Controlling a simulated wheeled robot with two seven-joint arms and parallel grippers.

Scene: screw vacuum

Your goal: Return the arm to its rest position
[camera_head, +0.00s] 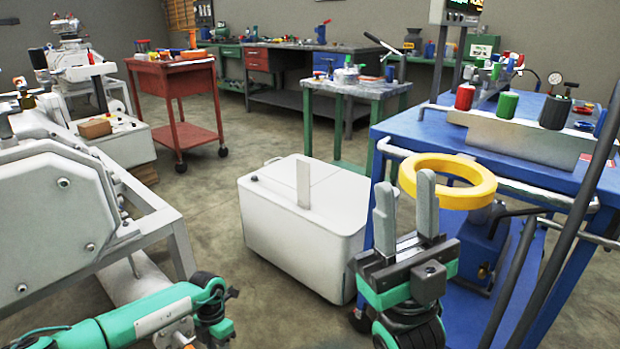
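My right gripper (405,195) stands upright at the lower right of the head view. Its two grey fingers point up with a clear gap between them, so it is open. A yellow ring (470,195) shows behind the right finger and partly in the gap. I cannot tell whether the ring touches the finger, and I see no grip on it. My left arm (150,315) comes in green from the lower left and ends in a dark joint. The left gripper's fingers do not show.
A blue workbench (410,127) with tools stands close at the right. A white box (265,215) with an upright plate is on the floor behind the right gripper. A grey machine (50,200) is at left. A red cart (165,78) stands farther back. Some floor is clear.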

